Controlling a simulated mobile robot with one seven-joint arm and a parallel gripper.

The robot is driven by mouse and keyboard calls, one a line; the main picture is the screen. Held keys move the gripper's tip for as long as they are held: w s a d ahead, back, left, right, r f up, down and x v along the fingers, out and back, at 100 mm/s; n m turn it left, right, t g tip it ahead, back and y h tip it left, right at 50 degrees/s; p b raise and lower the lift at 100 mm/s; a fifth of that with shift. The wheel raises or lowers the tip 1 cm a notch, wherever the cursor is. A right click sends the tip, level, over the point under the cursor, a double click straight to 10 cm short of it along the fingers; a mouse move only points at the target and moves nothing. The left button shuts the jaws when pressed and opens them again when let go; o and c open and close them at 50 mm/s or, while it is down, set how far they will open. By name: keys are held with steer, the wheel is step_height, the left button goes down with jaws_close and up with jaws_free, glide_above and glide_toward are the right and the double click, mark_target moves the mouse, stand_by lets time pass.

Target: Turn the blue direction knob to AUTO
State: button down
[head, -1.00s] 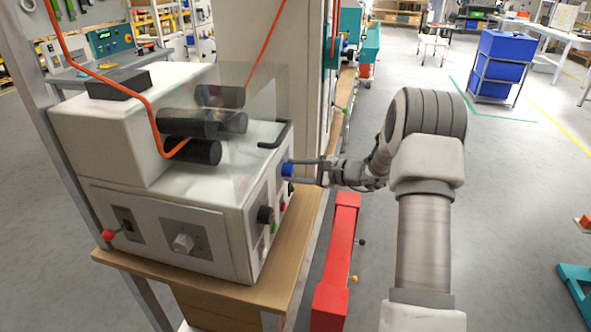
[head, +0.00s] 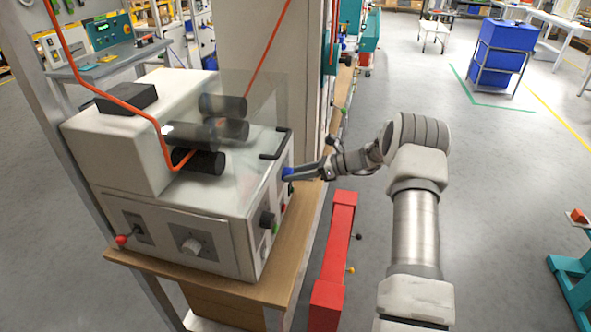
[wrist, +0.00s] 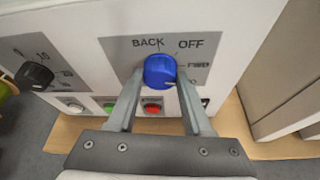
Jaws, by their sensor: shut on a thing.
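The blue direction knob (wrist: 160,70) sits on a grey plate (wrist: 118,47) on the machine's white front panel. BACK is printed above it, OFF at upper right, FWD at right; a further label at lower right is mostly hidden by a finger. I cannot tell clearly which label the knob points to. My gripper (wrist: 160,82) is shut on the knob, one finger on each side. In the head view, the blue knob (head: 287,173) shows at the tips of my gripper (head: 296,175), on the machine's right side.
A black selector knob (wrist: 35,76) is left of the plate, with green (wrist: 109,104) and red (wrist: 152,107) buttons below. In the head view, the machine stands on a wooden bench (head: 285,275). A red beam (head: 335,245) lies below my arm.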

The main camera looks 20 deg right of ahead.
steer(key=shift+w+d+f+m+g+y+b, duration=0.1)
steer(key=shift+m+g+y+b, duration=0.4)
steer(key=shift+m, duration=0.75)
steer(key=shift+w+d+f+m+g+y+b, duration=0.1)
steer(key=shift+m+g+y+b, duration=0.15)
steer(key=shift+m+g+y, duration=0.7)
steer(key=shift+r+m+h, duration=0.15)
steer(key=shift+m+h, duration=0.1)
steer(key=shift+m, duration=0.15)
steer(key=shift+t, duration=0.25)
steer(key=shift+c, duration=1.6)
jaws_free()
steer(key=b+v, duration=0.2)
steer(key=v, duration=1)
